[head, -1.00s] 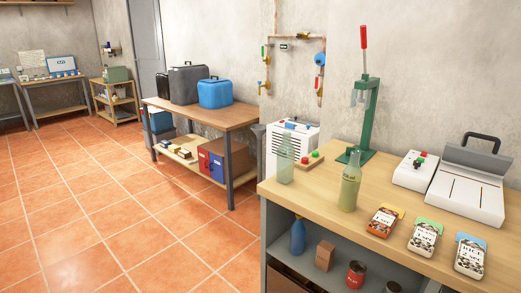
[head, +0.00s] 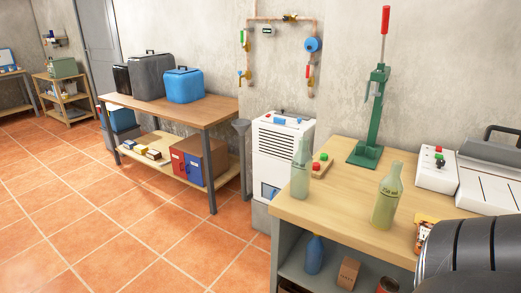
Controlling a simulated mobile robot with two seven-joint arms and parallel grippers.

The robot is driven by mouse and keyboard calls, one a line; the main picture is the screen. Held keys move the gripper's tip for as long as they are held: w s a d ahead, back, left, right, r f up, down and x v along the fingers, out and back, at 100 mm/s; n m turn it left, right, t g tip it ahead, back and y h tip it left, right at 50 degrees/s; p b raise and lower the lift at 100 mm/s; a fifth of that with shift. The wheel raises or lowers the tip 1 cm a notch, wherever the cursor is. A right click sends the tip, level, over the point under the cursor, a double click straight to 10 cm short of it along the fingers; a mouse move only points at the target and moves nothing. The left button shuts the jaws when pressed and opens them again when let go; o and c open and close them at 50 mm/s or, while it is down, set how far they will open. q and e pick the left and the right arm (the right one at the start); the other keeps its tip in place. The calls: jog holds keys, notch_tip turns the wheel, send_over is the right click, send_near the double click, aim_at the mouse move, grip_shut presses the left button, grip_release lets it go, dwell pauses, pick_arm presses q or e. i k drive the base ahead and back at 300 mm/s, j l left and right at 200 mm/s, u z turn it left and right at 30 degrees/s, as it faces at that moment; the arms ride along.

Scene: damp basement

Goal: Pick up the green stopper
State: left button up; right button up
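The green stopper (head: 316,166) stands on a small wooden board beside a red stopper (head: 323,157), near the left end of the wooden workbench (head: 345,222). It is small in the head view. An empty-looking pale green bottle (head: 301,172) stands just left of the board, close to the stopper. Neither of my grippers shows. A dark, rounded part of my arm fills the lower right corner and hides part of the bench.
A second, labelled bottle (head: 386,203) stands nearer the front edge. A green press (head: 375,120) with a red handle stands behind. A white control box (head: 434,175) is at the right. A white dehumidifier (head: 283,150) stands beyond the bench's left end. Bare bench top lies between the bottles.

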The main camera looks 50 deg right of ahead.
aim_at(324, 157)
jog(key=i+j+u, duration=0.15)
jog(key=i, duration=1.15)
jog(key=i+z, duration=0.5)
jog(key=i+j+z, duration=0.1)
jog(key=i+z, duration=0.55)
jog(key=z, duration=0.25)
jog(key=i+j+z, duration=0.1)
jog(key=i+z, duration=0.15)
jog(key=z, duration=0.2)
jog(key=i+j+z, duration=0.15)
jog(key=z, duration=0.3)
jog(key=i+z, duration=0.15)
jog(key=z, duration=0.25)
jog(key=i+j+z, duration=0.15)
jog(key=z, duration=0.3)
jog(key=i+j+z, duration=0.1)
jog(key=z, duration=0.3)
jog(key=i+j+z, duration=0.1)
jog(key=z, duration=0.25)
jog(key=i+j+z, duration=0.1)
jog(key=j+z, duration=0.45)
jog(key=z, duration=0.2)
jog(key=i+j+z, duration=0.15)
jog(key=j+z, duration=0.25)
jog(key=i+j+z, duration=0.1)
jog(key=j+z, duration=0.25)
